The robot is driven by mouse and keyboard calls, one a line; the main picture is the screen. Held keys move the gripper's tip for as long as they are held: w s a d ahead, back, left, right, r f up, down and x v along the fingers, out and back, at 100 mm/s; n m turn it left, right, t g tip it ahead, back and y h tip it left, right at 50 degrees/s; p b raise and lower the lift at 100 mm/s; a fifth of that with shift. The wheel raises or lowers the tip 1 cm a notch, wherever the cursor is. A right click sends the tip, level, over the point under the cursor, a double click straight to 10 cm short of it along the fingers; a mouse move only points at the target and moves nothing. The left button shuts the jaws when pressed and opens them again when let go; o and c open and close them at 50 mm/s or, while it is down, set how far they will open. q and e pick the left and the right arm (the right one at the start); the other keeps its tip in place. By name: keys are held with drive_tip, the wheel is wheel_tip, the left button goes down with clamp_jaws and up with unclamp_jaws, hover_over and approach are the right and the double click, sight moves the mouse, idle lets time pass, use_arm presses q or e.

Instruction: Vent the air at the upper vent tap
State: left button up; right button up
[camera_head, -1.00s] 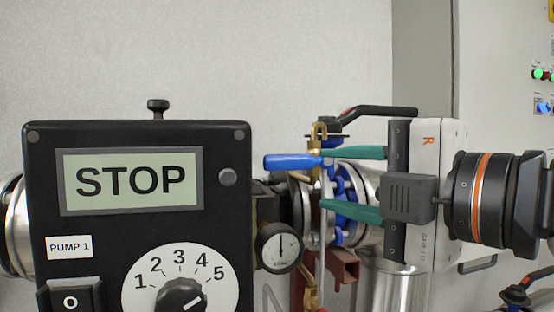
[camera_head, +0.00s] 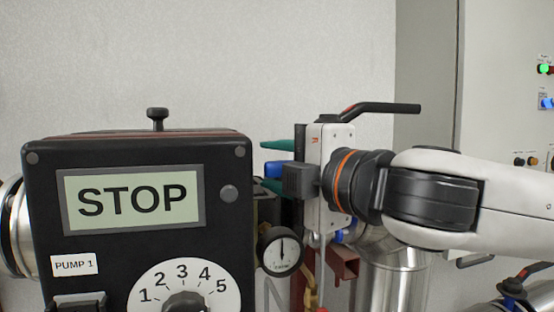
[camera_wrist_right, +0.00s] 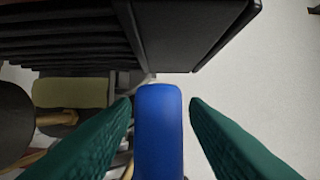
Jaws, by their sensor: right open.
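The vent tap's blue lever handle (camera_head: 275,169) shows in the head view just right of the pump control box. My right gripper (camera_head: 266,166) reaches it from the right, one green finger above and one below. In the right wrist view the blue handle (camera_wrist_right: 158,130) lies lengthwise between the two green fingers (camera_wrist_right: 160,103). The jaws are open, with narrow gaps to the handle on both sides. The tap's body is hidden behind my gripper and wrist in the head view. My left gripper is not in view.
The black pump box (camera_head: 137,240) shows STOP on its display and stands close left of my fingers. A round gauge (camera_head: 281,250) sits below them. A black and red valve lever (camera_head: 380,108) projects above my wrist. The upper left wall area is clear.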

drive_tip(key=shift+w, duration=0.1)
clamp_jaws()
idle(0.3)
drive_tip(key=shift+r+m+b, duration=0.2)
drive_tip(key=shift+m+b, duration=0.6)
drive_tip(key=shift+b, duration=0.35)
drive_tip(key=shift+w+d+r+m+t+h+b, duration=0.35)
drive_tip(key=shift+d+r+m+t+h+b, duration=0.6)
drive_tip(key=shift+m+b, duration=2.05)
drive_tip(key=shift+w+d+r+m+t+h+b, duration=0.5)
drive_tip(key=shift+d+r+m+t+b, duration=1)
drive_tip(key=shift+m, duration=2.45)
drive_tip(key=shift+w+d+r+m+t+h+b, duration=0.2)
drive_tip(key=shift+d+r+m+t+h+b, duration=0.9)
drive_tip(key=shift+m+b, duration=2.1)
drive_tip(key=shift+a+f+m+t, duration=0.25)
drive_tip(key=shift+a+f+m, duration=0.1)
drive_tip(key=shift+m, duration=0.1)
drive_tip(key=shift+y, duration=0.25)
